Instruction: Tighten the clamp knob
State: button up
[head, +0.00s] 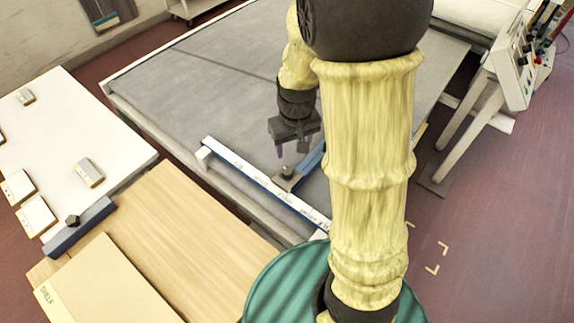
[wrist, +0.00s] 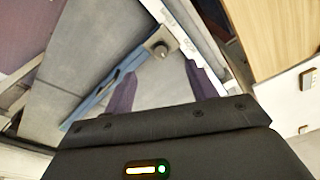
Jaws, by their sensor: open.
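The clamp knob (head: 287,173) is a small dark knob on a pale plate, where a blue bar (head: 312,160) meets a long white-topped rail (head: 265,182) at the edge of the grey bed. In the wrist view the knob (wrist: 160,48) shows ahead of the fingertips, between their lines, on the blue bar (wrist: 100,97). My gripper (head: 294,150) is above the knob, pointing down, apart from it. In the wrist view my gripper (wrist: 162,75) has its two purple fingers spread with nothing between them. My arm hides part of the bar and rail.
A second dark knob (head: 73,221) sits on a dark blue block (head: 85,232) at the left. A white table (head: 60,130) holds several small boxes. A wooden surface (head: 170,215) lies in front. A control panel (head: 515,62) stands at the right. The grey bed (head: 205,85) is mostly clear.

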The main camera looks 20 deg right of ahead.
jog(key=n+p, duration=0.1)
jog(key=n, duration=0.1)
send_over(287, 170)
jog(key=a, duration=0.1)
jog(key=f, duration=0.1)
jog(key=shift+s+f+g+h, duration=0.2)
jog(key=shift+g+h, duration=0.1)
jog(key=shift+g, duration=0.1)
jog(key=f+p, duration=0.1)
jog(key=f, duration=0.4)
jog(key=f+p, duration=0.1)
jog(key=f, duration=0.5)
jog(key=d+f+p, duration=0.1)
jog(key=f, duration=0.5)
jog(key=shift+w+f+p, duration=0.15)
jog(key=shift+f+p, duration=0.05)
jog(key=shift+p, duration=0.2)
jog(key=c, duration=1)
